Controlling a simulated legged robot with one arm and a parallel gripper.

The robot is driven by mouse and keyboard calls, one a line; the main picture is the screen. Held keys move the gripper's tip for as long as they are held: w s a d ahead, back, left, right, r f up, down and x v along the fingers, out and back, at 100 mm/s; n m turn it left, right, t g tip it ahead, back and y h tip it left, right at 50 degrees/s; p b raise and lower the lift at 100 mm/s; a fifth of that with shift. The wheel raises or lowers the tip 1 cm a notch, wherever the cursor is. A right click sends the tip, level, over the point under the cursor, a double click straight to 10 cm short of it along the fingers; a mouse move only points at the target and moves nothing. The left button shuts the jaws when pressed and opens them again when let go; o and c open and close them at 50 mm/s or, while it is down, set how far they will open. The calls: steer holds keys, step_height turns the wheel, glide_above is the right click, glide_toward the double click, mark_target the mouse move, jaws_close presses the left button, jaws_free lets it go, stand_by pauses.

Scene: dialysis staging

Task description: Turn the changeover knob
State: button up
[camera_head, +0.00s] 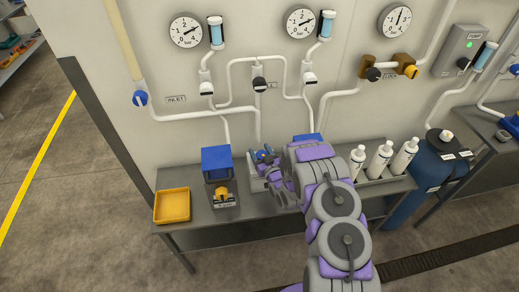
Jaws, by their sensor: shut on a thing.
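My gripper (265,163) is low over the grey bench, between two blue-topped units, with my arm coming in from the lower right. It is shut on a small blue part, which I take to be the changeover knob (264,154). The fingers cover much of it, so how far it is turned cannot be read. The left unit has a blue box (216,160) and a yellow knob (221,193) on a labelled base in front. Only the top of the right blue box (307,138) shows behind my arm.
A yellow tray (172,206) sits at the bench's (245,207) left end. White bottles (380,158) stand to the right of my arm, near a dark blue tank (428,170). Pipes, valves and gauges (186,31) line the wall behind. Open floor lies left.

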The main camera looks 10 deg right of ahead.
steer(key=m+h+p, duration=0.1)
steer(key=h, duration=0.1)
steer(key=m+h+p, duration=0.1)
steer(key=h, duration=0.1)
steer(key=shift+w+r+m+t+p, duration=0.1)
steer(key=shift+r+m+t+p, duration=0.1)
steer(key=shift+m+t+p, duration=0.15)
steer(key=m+h, duration=0.2)
steer(key=h, duration=0.1)
steer(key=shift+d+f, duration=0.1)
steer(key=shift+d, duration=0.1)
steer(key=shift+d+m+g+h, duration=0.2)
steer(key=shift+m+g+h, duration=0.4)
steer(key=shift+h, duration=0.7)
steer(key=shift+d+m+b, duration=0.1)
steer(key=shift+m+b, duration=0.15)
steer(key=shift+b, duration=0.05)
steer(key=o, duration=1)
steer(key=shift+c, duration=0.2)
steer(key=shift+f, duration=0.1)
steer(key=v, duration=1.7)
steer(key=shift+a+f, duration=0.3)
steer(key=shift+a, duration=0.05)
